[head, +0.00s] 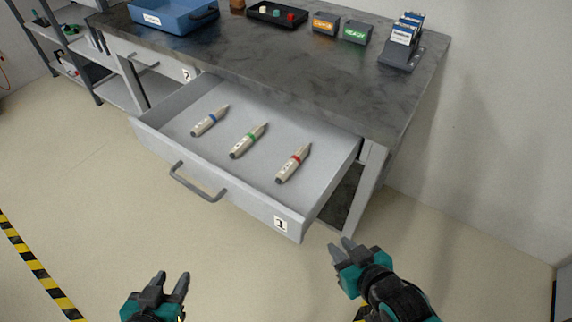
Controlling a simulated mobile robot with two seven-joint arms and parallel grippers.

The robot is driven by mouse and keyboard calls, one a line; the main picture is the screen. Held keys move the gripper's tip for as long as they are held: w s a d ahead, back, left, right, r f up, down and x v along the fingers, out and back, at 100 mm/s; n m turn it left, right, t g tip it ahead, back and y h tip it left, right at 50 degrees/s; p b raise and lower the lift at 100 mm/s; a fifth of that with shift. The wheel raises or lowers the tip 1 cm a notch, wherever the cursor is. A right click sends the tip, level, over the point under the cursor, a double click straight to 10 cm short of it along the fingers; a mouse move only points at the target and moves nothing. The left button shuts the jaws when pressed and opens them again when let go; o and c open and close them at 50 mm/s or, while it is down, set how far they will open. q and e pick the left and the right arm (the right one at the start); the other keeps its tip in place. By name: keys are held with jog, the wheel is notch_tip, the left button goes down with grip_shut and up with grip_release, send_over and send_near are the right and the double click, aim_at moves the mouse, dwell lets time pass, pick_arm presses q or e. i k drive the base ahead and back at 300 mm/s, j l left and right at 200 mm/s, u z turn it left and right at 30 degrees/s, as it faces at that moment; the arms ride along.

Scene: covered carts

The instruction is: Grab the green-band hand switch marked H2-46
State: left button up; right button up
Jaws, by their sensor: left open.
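The green-band hand switch (249,140) is a pale pen-like stick with a dark tip, lying in the open drawer (340,172) marked 1. It lies between a blue-band one (210,121) on the left and a red-band one (294,163) on the right, touching neither. Any lettering on them is too small to read. My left gripper (171,284) is open and empty at the bottom, in front of the drawer and well apart from it. My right gripper (341,246) is empty, just right of the drawer's front corner; its finger gap is unclear.
The drawer's handle (198,182) sticks out in front. The grey worktop (270,62) overhangs the drawer's back. On it stand a blue bin (170,20), a black tray (277,15), orange (325,24) and green (356,33) blocks, and a card holder (402,45).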

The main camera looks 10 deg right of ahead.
aim_at(236, 151)
jog(key=j, duration=0.3)
jog(key=i+j+z, duration=0.2)
jog(key=j, duration=0.45)
jog(key=j+z, duration=0.15)
jog(key=j, duration=0.55)
jog(key=k+l, duration=0.05)
